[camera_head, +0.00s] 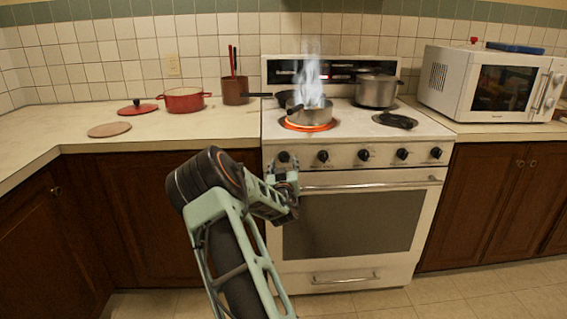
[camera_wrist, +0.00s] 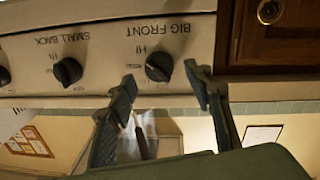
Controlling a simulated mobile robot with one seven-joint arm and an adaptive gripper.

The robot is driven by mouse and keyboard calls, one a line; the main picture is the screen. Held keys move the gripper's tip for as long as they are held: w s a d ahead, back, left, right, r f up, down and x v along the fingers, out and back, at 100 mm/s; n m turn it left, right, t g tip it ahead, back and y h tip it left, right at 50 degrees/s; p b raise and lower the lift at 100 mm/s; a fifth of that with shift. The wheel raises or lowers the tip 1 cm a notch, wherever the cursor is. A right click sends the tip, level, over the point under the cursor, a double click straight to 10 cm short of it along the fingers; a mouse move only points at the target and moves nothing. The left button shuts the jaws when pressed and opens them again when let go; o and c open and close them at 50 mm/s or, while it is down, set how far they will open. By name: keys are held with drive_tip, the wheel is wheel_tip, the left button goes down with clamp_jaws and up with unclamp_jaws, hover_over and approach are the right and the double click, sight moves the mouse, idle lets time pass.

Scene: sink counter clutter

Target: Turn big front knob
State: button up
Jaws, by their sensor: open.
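The big front knob (camera_wrist: 159,67) is black and round on the white stove panel, under upside-down "BIG FRONT" and "HI" lettering in the wrist view. In the head view it is the leftmost knob (camera_head: 284,157) of the row. My gripper (camera_wrist: 161,80) is open, with one finger on each side of the knob in the wrist view. I see no clear contact, and the remaining distance is hard to judge. In the head view my gripper (camera_head: 285,176) is at the stove's front left corner, just below the knob.
The small back knob (camera_wrist: 67,71) is beside it. A burner (camera_head: 310,125) glows red under a smoking pan (camera_head: 312,113). A large pot (camera_head: 376,91) stands at the back right. The oven handle (camera_head: 375,185) runs below the knobs. A wooden cabinet (camera_wrist: 275,35) adjoins the stove.

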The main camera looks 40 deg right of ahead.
sight(284, 158)
drive_tip(key=shift+x, duration=1.4)
drive_tip(key=shift+c, duration=0.6)
drive_tip(key=c, duration=1)
